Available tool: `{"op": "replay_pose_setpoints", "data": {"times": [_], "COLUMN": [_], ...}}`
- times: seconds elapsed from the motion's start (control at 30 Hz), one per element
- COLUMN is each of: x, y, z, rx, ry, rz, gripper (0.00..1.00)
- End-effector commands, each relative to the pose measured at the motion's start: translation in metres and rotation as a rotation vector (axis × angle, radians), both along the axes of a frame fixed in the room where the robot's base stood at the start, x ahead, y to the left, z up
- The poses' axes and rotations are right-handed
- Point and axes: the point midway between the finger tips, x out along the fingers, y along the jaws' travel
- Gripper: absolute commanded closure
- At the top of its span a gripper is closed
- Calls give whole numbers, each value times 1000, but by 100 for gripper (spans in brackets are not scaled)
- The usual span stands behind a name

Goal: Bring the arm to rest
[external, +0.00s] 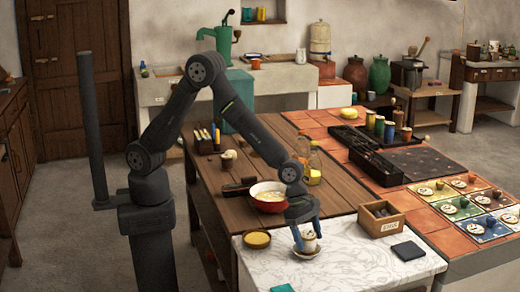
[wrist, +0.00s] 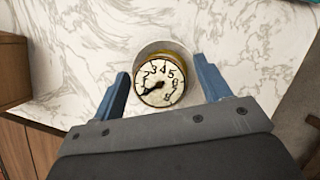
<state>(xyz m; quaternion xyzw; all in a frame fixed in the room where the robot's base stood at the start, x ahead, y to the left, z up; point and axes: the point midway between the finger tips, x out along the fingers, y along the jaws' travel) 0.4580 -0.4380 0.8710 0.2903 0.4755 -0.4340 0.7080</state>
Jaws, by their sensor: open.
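My arm reaches over the wooden table toward the white marble surface (external: 345,262). In the wrist view my gripper (wrist: 163,85) is also open. Between and just beyond its fingertips is a round dial (wrist: 159,83) with black numbers, a dark pointer and a yellowish rim. The dial faces the camera, and a gap shows between it and each finger.
A small yellow-filled bowl (external: 257,239) is to the left, and a wooden box (external: 381,218) and a dark blue square (external: 408,251) are to the right. Bottles (external: 313,165) stand farther back.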

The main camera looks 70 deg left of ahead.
Motion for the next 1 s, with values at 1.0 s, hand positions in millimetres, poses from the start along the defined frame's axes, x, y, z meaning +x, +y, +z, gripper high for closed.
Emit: {"op": "replay_pose_setpoints", "data": {"times": [1.0], "x": [-3], "y": [8], "z": [18], "rx": [-4], "ry": [-5], "rz": [0], "gripper": [30]}}
